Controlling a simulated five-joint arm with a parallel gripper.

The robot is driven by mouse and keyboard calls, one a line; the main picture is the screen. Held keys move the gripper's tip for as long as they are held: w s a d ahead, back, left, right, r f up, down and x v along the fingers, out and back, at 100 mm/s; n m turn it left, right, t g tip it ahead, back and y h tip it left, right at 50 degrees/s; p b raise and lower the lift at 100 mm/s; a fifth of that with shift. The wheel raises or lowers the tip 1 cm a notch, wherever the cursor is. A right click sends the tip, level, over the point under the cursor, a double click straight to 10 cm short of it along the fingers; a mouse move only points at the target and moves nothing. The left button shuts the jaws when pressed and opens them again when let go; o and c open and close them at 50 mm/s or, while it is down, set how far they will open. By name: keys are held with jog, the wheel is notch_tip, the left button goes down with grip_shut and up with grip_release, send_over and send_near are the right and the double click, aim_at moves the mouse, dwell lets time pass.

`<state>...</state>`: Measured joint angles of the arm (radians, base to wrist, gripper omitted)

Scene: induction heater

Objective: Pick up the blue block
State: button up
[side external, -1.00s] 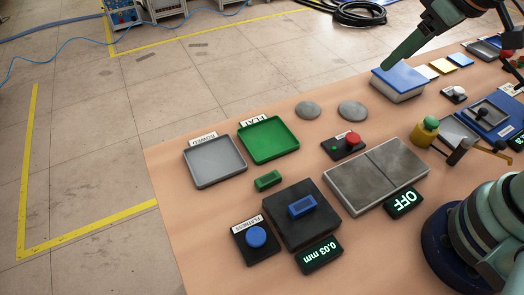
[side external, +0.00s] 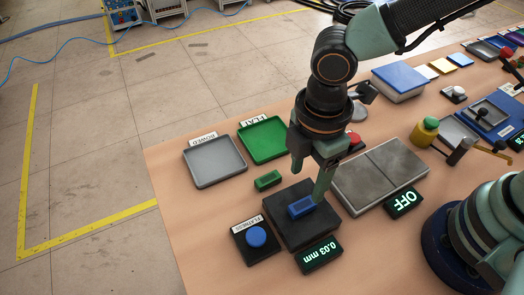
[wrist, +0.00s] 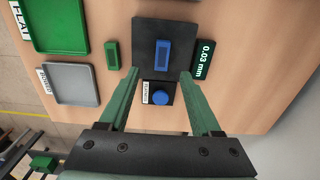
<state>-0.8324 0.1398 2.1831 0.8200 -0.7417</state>
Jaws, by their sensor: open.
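The blue block (side external: 302,206) lies on a dark square plate (side external: 294,237) beside a display reading 0.03 mm. It also shows in the wrist view (wrist: 162,52), ahead of the fingertips and between their lines. The fingers look a little above the block; exact height cannot be told.
A green block (side external: 268,180) lies beside the plate. A blue round button (side external: 256,237) stands on a black box at the front left. A grey tray (side external: 240,176) and a green tray (side external: 285,151) lie behind. A grey metal slab (side external: 350,192) is to the right.

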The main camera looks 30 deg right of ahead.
aim_at(303, 204)
jog(key=f, duration=0.8)
jog(key=shift+s, duration=0.2)
grip_shut()
